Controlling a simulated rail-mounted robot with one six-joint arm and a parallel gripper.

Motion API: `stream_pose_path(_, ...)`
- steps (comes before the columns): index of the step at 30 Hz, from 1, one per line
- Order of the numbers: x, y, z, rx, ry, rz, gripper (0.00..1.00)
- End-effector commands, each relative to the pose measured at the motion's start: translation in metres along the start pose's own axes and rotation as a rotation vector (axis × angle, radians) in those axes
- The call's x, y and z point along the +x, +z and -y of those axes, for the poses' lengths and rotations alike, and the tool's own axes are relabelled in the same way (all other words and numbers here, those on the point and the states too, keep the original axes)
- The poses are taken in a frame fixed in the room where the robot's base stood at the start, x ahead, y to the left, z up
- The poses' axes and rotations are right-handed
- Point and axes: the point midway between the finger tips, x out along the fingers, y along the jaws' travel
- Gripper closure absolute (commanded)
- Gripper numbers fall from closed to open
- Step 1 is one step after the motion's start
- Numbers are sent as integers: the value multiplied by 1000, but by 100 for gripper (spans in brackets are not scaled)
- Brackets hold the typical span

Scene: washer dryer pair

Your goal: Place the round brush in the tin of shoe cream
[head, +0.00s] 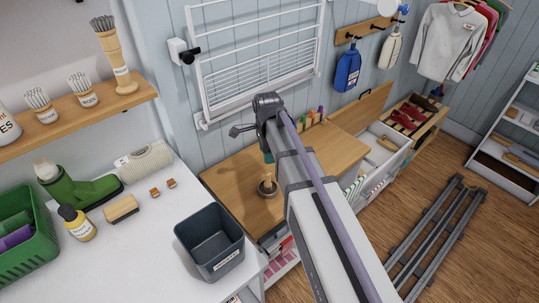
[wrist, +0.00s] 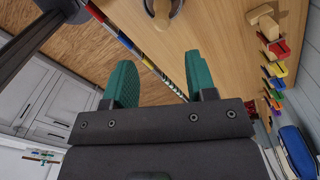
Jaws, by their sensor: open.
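The round brush (head: 267,181) stands upright on the wooden worktop, its pale handle pointing up. Its lower end is at a dark round piece (head: 268,192) that looks like the tin of shoe cream; I cannot tell how deep the brush sits in it. In the wrist view the brush handle (wrist: 161,14) and the dark rim (wrist: 178,7) show at the top edge, partly cut off. My gripper (wrist: 160,82) has its two teal fingers spread, with nothing between them. It is apart from the brush. In the head view my arm mostly hides the gripper.
A grey bin (head: 210,242) and a yellow bottle (head: 77,223) stand on the white top at left. A row of coloured items (wrist: 275,75) lines the worktop's wall side. An open drawer (head: 385,150) lies to the right. The worktop (head: 235,172) is bare around the brush.

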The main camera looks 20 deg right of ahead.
Motion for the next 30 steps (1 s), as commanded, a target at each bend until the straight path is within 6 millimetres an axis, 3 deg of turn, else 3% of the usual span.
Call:
stream_pose_path(4,3,0,-43,-330,-7,-2,49)
stream_pose_path(9,6,0,-118,-1042,-20,-13,49)
stream_pose_path(12,7,0,-147,-1368,-24,-22,49)
stream_pose_path(14,7,0,-156,-1489,-25,-26,49)
stream_pose_path(18,7,0,-160,-1579,-25,-29,49)
stream_pose_path(30,7,0,-158,-1574,-25,-28,49)
